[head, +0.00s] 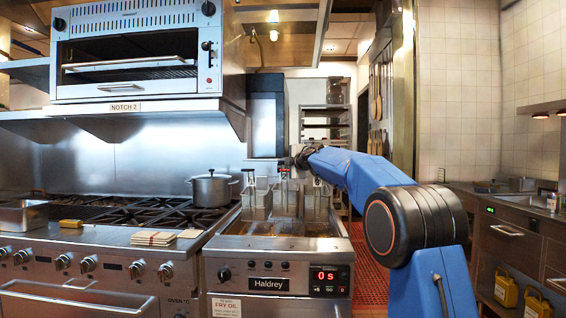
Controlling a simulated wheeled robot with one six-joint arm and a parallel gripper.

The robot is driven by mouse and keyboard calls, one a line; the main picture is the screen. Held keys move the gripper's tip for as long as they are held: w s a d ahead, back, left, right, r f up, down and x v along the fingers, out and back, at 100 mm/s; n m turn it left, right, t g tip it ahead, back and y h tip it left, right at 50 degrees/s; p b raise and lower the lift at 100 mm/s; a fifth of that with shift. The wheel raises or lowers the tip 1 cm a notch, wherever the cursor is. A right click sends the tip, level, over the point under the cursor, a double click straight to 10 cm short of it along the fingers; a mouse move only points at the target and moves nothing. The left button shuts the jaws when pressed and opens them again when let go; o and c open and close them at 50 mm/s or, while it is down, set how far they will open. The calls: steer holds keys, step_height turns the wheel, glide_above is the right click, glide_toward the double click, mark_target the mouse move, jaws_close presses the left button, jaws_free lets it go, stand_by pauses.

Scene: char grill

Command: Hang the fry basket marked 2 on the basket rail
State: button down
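Several wire fry baskets stand side by side at the fryer: a left one (257,200), a middle one (287,201) and a right one (316,205). Small tags show near their tops, but the numbers are too small to read, so I cannot tell which is marked 2. My gripper (284,164) is at the tops of the baskets, near the middle one's handle. Its fingers are too small and overlapped to tell whether they are open or shut on a handle. The basket rail is not clearly distinguishable behind the baskets.
The fryer (277,249) has a display reading 0 s. Left of it stand a stove with a lidded pot (211,188) and several cloths or pads (153,238). An oven (138,52) hangs above. A counter (507,210) lies right, with yellow jugs (506,289) below.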

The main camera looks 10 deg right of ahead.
stand_by(0.3)
steer(key=c, duration=1.7)
jaws_free()
steer(key=shift+c, duration=0.2)
steer(key=shift+f, duration=0.15)
